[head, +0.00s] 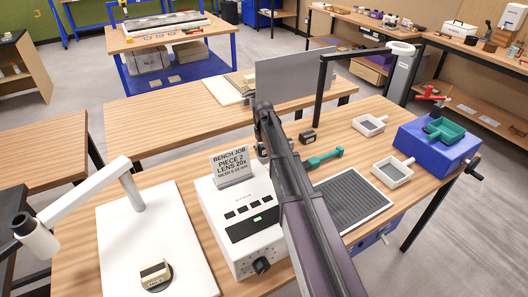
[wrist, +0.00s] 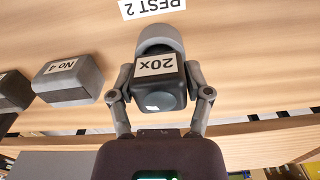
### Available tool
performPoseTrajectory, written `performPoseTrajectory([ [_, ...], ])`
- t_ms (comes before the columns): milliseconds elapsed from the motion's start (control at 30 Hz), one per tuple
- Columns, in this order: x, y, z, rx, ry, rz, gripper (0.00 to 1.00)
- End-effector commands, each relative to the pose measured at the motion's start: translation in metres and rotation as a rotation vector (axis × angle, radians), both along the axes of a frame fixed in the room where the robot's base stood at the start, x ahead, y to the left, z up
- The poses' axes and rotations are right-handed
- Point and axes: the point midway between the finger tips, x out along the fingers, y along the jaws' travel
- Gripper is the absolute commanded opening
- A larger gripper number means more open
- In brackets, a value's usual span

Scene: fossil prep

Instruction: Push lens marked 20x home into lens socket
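The lens marked 20x (wrist: 158,85) shows in the wrist view as a dark block with a white label and a round bluish face. My gripper (wrist: 158,75) has one finger against each side of it and looks shut on it. A rounded grey piece (wrist: 160,38) lies just beyond the lens; I cannot tell whether it is part of the lens or a support. I cannot identify the lens socket with certainty in either view.
A dark block labelled No 4 (wrist: 68,82) stands beside the lens, near a REST 2 label (wrist: 152,6). On the head view's bench are a white device (head: 245,225) with a job sign, a grey mesh tray (head: 350,200), a blue box (head: 430,150) and a white jointed arm (head: 85,200).

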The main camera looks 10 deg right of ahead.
Motion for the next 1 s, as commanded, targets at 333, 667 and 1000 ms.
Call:
performPoseTrajectory([
  [333,0.000,0.000,0.002,-0.001,0.000,0.000,0.00],
  [667,0.000,0.000,0.011,-0.001,0.000,0.000,0.00],
  [1000,0.000,0.000,0.012,-0.001,0.000,0.000,0.00],
])
